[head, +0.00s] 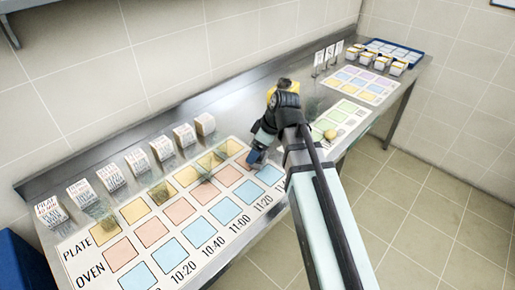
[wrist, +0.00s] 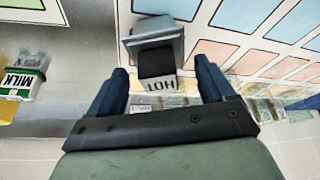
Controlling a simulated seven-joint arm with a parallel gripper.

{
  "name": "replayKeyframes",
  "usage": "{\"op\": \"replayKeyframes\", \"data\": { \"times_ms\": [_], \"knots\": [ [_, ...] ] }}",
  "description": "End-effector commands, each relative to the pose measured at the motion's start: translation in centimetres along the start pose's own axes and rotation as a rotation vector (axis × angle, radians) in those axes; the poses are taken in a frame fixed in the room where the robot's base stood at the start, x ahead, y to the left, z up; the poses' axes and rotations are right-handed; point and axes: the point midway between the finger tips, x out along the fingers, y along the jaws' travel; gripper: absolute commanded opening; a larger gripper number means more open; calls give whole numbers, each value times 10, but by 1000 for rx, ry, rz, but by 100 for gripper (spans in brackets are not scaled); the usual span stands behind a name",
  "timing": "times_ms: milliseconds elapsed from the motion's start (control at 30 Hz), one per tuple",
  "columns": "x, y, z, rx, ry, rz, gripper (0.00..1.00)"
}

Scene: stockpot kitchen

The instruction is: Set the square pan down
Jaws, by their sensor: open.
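In the wrist view my gripper (wrist: 161,72) is open, with one dark blue finger on each side of a black handle labelled HOT (wrist: 157,72). The handle joins a grey-blue square pan (wrist: 153,26), which appears to rest on the board. Gaps show between the fingers and the handle. In the head view my arm hides most of the pan.
Several labelled blocks (head: 163,148) line the back of the counter. A milk carton (wrist: 25,73) stands to the left in the wrist view. A second coloured sheet (head: 362,83), small white signs (head: 329,54) and a blue tray (head: 393,52) are at the far right.

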Motion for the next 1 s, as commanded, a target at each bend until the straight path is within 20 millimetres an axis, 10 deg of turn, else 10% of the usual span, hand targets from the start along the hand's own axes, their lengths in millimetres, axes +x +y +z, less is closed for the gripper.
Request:
{"op": "replayKeyframes", "data": {
  "times_ms": [1000],
  "knots": [
    [-108, 1, -1, 0, 1, 1, 82]
  ]
}}
